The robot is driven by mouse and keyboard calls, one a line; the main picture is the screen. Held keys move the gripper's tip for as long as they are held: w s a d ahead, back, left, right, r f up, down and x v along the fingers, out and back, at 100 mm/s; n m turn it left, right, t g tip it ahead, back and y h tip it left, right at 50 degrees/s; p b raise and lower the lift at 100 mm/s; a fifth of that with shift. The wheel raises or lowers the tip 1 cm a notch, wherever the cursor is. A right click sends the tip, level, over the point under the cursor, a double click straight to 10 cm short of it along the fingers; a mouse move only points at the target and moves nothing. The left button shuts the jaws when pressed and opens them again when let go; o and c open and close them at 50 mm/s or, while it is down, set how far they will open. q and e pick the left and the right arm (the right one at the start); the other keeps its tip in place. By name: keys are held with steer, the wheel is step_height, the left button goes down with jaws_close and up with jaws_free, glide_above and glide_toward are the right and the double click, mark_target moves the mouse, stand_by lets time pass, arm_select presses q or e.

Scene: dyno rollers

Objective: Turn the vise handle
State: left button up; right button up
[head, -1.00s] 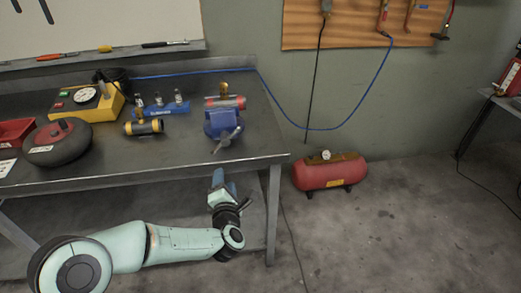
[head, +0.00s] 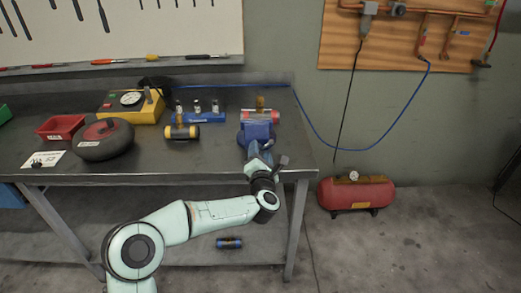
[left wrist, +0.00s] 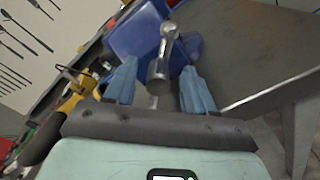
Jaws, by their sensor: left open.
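The blue vise (head: 257,131) stands at the right end of the bench, with a red cylinder and brass fitting (head: 260,110) at its top. My left gripper (head: 259,160) is at the front of the vise and hides most of the handle in the head view. In the left wrist view, the vise (left wrist: 135,36) is just beyond the fingers. The grey metal vise handle (left wrist: 160,62) shows between the two blue fingers of my open left gripper (left wrist: 159,72). I cannot tell whether either finger touches it. My right gripper is out of view.
The steel bench (head: 200,165) carries a black round weight (head: 103,140), a yellow gauge box (head: 132,106), a yellow-black cylinder (head: 181,132) and a blue vial rack (head: 198,117). A dark cylinder (head: 229,243) lies on the lower shelf. A red tank (head: 356,193) stands on the floor at right.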

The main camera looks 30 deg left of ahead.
arm_select(q)
steer(key=shift+x, duration=1)
steer(key=c, duration=1)
steer(key=shift+o, duration=0.2)
steer(key=shift+d, duration=0.1)
steer(key=shift+m, duration=0.7)
steer(key=m, duration=0.2)
steer(key=shift+w+d+f+m+b, duration=0.1)
steer(key=shift+f+m+b, duration=0.1)
steer(key=shift+m+b, duration=0.1)
steer(key=shift+f+m, duration=0.2)
steer(key=shift+m, duration=1)
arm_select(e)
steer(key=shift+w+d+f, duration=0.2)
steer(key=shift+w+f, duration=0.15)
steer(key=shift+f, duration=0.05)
